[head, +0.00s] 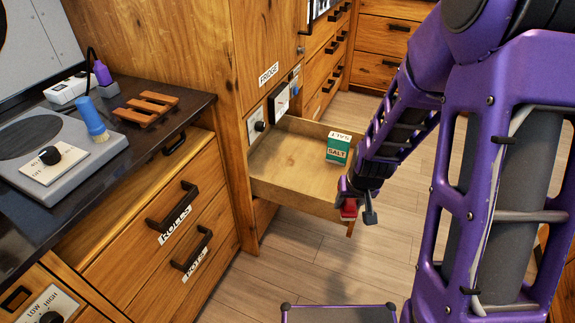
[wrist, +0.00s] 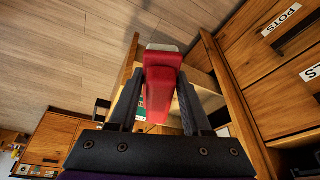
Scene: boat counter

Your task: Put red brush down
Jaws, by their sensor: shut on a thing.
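My gripper (head: 357,203) is shut on the red brush (head: 348,210), which hangs below the fingertips in the head view. In the wrist view the red brush (wrist: 163,80) sits between the two dark fingers, its pale end pointing up in the picture. The gripper is at the front right corner of the open wooden drawer (head: 275,190). I cannot tell whether the brush is above the drawer's front edge or outside it. Part of the brush is hidden by the fingers.
A green salt box (head: 338,150) stands in the drawer's right part; the drawer floor left of it is clear. On the dark counter (head: 150,140) are a blue brush (head: 91,120), a hob (head: 40,150) and a wooden rack (head: 147,108). Wooden floor lies beyond the drawer.

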